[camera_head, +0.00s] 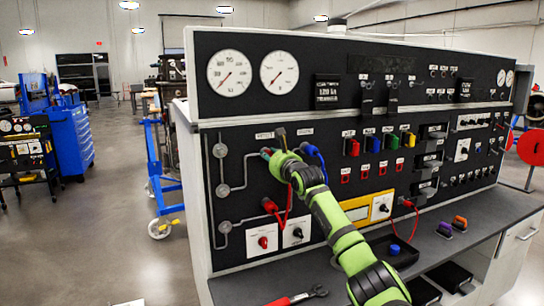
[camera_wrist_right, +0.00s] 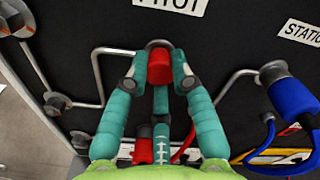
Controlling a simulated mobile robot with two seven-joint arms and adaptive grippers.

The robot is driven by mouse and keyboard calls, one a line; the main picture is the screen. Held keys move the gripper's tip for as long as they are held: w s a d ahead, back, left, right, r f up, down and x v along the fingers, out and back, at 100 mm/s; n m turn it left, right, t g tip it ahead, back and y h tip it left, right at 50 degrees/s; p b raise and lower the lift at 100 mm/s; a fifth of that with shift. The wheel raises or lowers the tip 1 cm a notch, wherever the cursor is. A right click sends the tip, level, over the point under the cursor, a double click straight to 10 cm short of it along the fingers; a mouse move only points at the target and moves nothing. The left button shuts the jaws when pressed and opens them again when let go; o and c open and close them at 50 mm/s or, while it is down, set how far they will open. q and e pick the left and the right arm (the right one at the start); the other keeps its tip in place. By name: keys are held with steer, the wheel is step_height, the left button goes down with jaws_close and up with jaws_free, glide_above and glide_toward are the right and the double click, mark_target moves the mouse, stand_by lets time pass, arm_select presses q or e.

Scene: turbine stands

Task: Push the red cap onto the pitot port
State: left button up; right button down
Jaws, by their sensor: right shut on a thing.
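The red cap (camera_wrist_right: 161,70) sits between the fingertips of my right gripper (camera_wrist_right: 159,76) in the right wrist view. The fingers are shut on it from both sides. The bent metal tube of the pitot port (camera_wrist_right: 158,43) is right at the cap's far end, under the PITOT label (camera_wrist_right: 172,4). Cap and tube appear to meet; how far the cap is over the tube I cannot tell. My left gripper is not in view.
A blue cap with a blue hose (camera_head: 311,151) sits on the static port to the right; it also shows in the wrist view (camera_wrist_right: 291,96). A red fitting with a red hose (camera_head: 269,205) hangs lower on the panel. A wrench (camera_head: 299,297) lies on the grey bench.

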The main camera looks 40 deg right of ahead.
steer(key=shift+r, duration=0.5)
steer(key=c, duration=1.5)
jaws_free()
steer(key=o, duration=0.5)
steer(key=shift+w+f, duration=0.1)
steer(key=shift+w, duration=0.05)
steer(key=shift+w+d+f, duration=0.1)
steer(key=shift+w+f, duration=0.3)
steer(key=shift+o, duration=0.9)
steer(key=shift+s, duration=0.3)
